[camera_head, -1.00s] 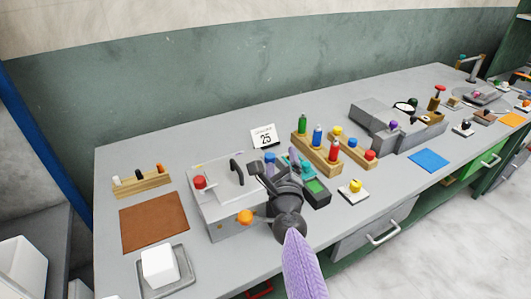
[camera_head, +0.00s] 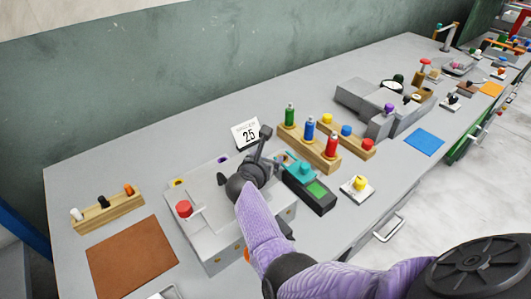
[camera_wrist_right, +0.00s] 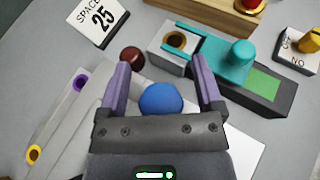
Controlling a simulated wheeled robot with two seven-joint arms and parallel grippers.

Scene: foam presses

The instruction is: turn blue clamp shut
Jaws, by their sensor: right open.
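A blue rounded knob (camera_wrist_right: 160,98), which looks like the blue clamp's, shows between the fingers of my right gripper (camera_wrist_right: 163,82) in the right wrist view. The gripper is open, with a gap between each finger and the knob. The knob's lower part is hidden by the gripper body, so I cannot tell the clamp's angle. In the head view my right gripper (camera_head: 271,147) is over the right end of the grey press (camera_head: 212,232) and hides the blue clamp. My left gripper is not in view.
A dark red ball (camera_wrist_right: 131,58) is just beyond the left finger. A teal-topped device (camera_head: 307,183) stands right of the press, with a wooden rack of bottles (camera_head: 318,154) behind it. A "25" card (camera_head: 247,134) stands behind. Bare bench lies at the back left.

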